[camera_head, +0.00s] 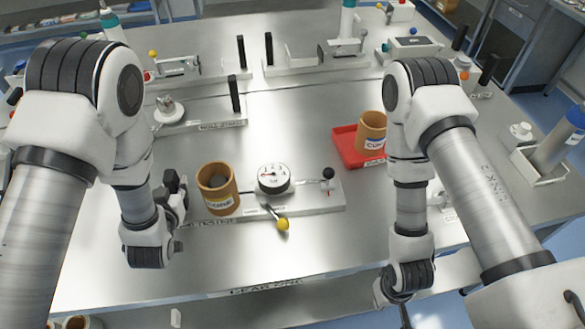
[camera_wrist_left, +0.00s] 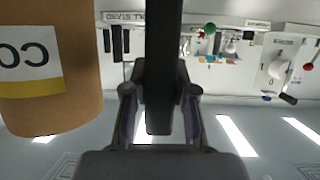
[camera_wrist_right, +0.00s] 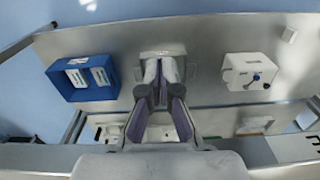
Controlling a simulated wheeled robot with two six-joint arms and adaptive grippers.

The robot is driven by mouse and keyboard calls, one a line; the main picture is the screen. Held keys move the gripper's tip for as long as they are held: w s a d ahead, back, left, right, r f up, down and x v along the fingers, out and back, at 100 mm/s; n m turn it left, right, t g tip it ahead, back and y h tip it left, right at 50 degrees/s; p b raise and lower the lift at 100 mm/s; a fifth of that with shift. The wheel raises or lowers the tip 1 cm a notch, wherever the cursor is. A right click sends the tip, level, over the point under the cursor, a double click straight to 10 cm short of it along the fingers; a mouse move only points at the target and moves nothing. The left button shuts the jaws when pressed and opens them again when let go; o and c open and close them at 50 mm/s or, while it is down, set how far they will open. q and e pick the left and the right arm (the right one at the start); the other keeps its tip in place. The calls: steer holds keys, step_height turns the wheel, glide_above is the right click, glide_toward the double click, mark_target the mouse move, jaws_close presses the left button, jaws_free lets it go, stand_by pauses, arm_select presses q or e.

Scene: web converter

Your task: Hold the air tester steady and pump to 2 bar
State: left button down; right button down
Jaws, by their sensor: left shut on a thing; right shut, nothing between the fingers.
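The air tester is a metal base (camera_head: 318,201) with a round white dial gauge (camera_head: 273,178), a lever with a yellow knob (camera_head: 283,224) and a black ball knob (camera_head: 328,173). The gauge needle is too small to read surely. My left gripper (camera_head: 178,190) is at the base's left end, shut on a dark upright post. The dark post (camera_wrist_left: 163,50) also stands between its fingers in the left wrist view. My right gripper (camera_head: 404,308) is low at the bench's front edge, right of the tester and away from it. It is shut and empty; its fingertips (camera_wrist_right: 161,88) show in the right wrist view.
A brown core (camera_head: 218,188) stands close to my left gripper, beside the gauge. Another core (camera_head: 371,131) stands in a red tray (camera_head: 347,147) behind the tester. Other fixtures with black posts (camera_head: 235,95) line the back. Bare bench lies in front of the tester.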

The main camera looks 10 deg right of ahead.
mark_target(328, 177)
steer(key=shift+f, duration=0.1)
